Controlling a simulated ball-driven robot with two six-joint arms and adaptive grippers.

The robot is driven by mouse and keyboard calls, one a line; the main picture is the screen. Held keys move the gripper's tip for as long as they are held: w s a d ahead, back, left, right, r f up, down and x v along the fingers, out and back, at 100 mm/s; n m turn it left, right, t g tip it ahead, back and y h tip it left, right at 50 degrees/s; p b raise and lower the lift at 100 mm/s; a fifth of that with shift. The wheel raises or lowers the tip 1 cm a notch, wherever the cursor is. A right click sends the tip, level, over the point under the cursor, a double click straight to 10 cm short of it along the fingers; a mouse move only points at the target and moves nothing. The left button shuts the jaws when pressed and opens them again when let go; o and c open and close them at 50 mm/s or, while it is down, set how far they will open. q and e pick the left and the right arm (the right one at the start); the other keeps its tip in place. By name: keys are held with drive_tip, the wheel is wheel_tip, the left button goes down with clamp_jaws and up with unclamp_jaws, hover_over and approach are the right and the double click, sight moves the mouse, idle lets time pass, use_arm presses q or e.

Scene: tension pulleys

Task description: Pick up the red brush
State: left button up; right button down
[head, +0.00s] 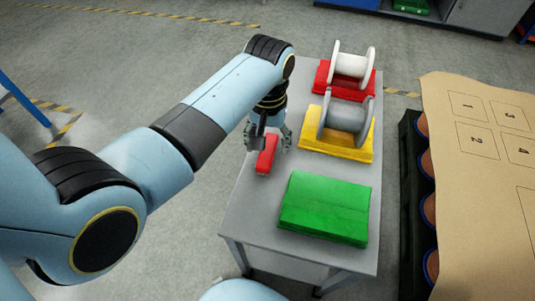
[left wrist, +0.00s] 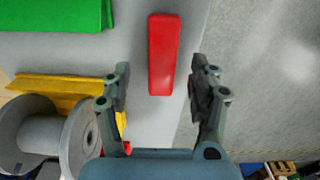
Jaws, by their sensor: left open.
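The red brush (head: 267,154) looks like a small red block and lies on the grey table near its left edge. It also shows in the left wrist view (left wrist: 164,54), upper middle. My left gripper (head: 268,142) is over the brush at its far end. In the left wrist view the open fingers (left wrist: 160,88) stand on both sides of the line of the brush, with a gap to each side. The fingers hold nothing. My right gripper is not in view.
A green block (head: 325,208) lies at the table's near end. A grey spool (head: 345,118) sits on a yellow block (head: 338,145), and a white spool (head: 351,66) on a red block (head: 340,87) behind. A brown numbered sheet (head: 480,190) is at the right.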

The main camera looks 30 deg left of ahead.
sight(267, 150)
use_arm(q)
drive_tip(key=f, duration=0.2)
drive_tip(key=f+b, duration=0.1)
drive_tip(key=f, duration=0.2)
drive_tip(key=shift+w+a, duration=0.15)
drive_tip(key=shift+a, duration=0.05)
clamp_jaws()
wheel_tip(267, 150, up, 10)
drive_tip(key=shift+r+p, duration=0.1)
drive_tip(key=shift+p, duration=1.15)
drive_tip(key=c, duration=0.8)
unclamp_jaws()
drive_tip(key=c, duration=0.4)
